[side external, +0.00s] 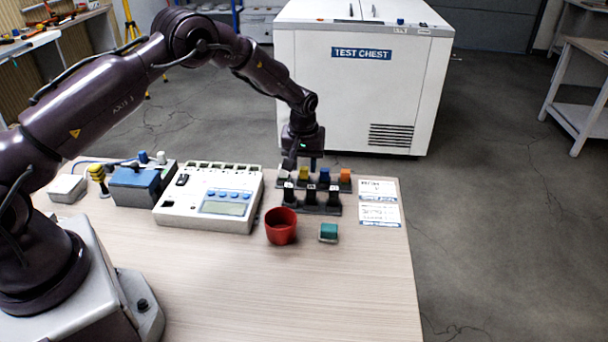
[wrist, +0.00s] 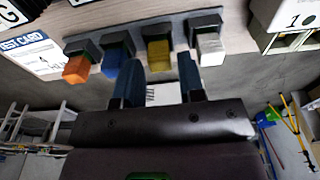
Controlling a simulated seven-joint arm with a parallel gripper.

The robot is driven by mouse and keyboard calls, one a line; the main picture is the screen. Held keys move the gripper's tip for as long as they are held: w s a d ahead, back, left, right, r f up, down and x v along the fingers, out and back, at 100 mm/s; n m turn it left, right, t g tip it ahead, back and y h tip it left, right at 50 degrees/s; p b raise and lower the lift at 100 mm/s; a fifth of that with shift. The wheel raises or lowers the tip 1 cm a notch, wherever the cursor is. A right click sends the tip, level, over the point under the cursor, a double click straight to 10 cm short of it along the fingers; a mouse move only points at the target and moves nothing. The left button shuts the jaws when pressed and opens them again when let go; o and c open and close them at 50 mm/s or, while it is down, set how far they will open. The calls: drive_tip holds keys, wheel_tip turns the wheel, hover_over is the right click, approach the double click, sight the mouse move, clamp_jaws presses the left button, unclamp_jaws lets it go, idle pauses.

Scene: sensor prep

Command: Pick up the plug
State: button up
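Four coloured plugs stand in the rear row of a dark rack: a white one (wrist: 211,51), a yellow one (wrist: 159,55), a blue one (wrist: 111,62) and an orange one (wrist: 77,69). The side view also shows the yellow plug (side external: 303,173), the blue plug (side external: 324,174) and the orange plug (side external: 345,175). My gripper (wrist: 158,62) is open over the rack, fingers pointing down. In the wrist view the yellow plug shows between its fingertips, with gaps on both sides. I cannot tell whether the tips reach down past its top.
A front row of black holders (side external: 311,197) stands close before the plugs. A red cup (side external: 281,227), a teal block (side external: 328,231) and a white meter box (side external: 208,198) are nearby. A test card (side external: 379,203) lies to the right. The table's front is clear.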

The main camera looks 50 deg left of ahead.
wheel_tip(320, 180, down, 2)
drive_tip(key=shift+w+a+f, duration=0.15)
drive_tip(key=shift+f, duration=0.05)
drive_tip(key=c, duration=0.6)
drive_tip(key=shift+c, duration=0.2)
drive_tip(key=shift+r, duration=0.1)
